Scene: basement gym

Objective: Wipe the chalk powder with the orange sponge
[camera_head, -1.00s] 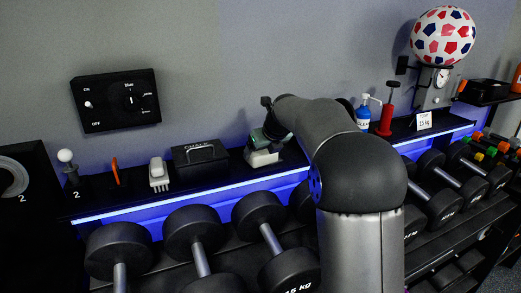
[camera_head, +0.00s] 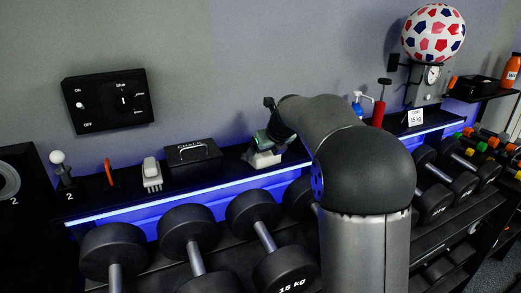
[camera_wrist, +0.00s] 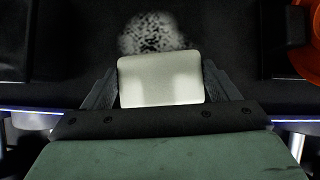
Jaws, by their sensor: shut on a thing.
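My gripper (camera_wrist: 160,88) is shut on a pale cream-white block (camera_wrist: 160,80) with rounded corners, its fingers at the block's left and right sides. The block does not look orange. The head view also shows the block (camera_head: 262,160) low over the black shelf, right of the chalk box; I cannot tell whether it touches the surface. A speckled white patch of chalk powder (camera_wrist: 152,32) lies on the dark surface just beyond the block in the wrist view. The block's edge hides its near part. I cannot make out the powder in the head view.
The black chalk box (camera_head: 194,158) stands left of my gripper, beside a white brush (camera_head: 152,175). An orange-red object (camera_wrist: 307,38) is at the wrist view's right edge. A blue-and-white bottle (camera_head: 358,105) stands further right. Dumbbells (camera_head: 187,235) fill the rack below the shelf.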

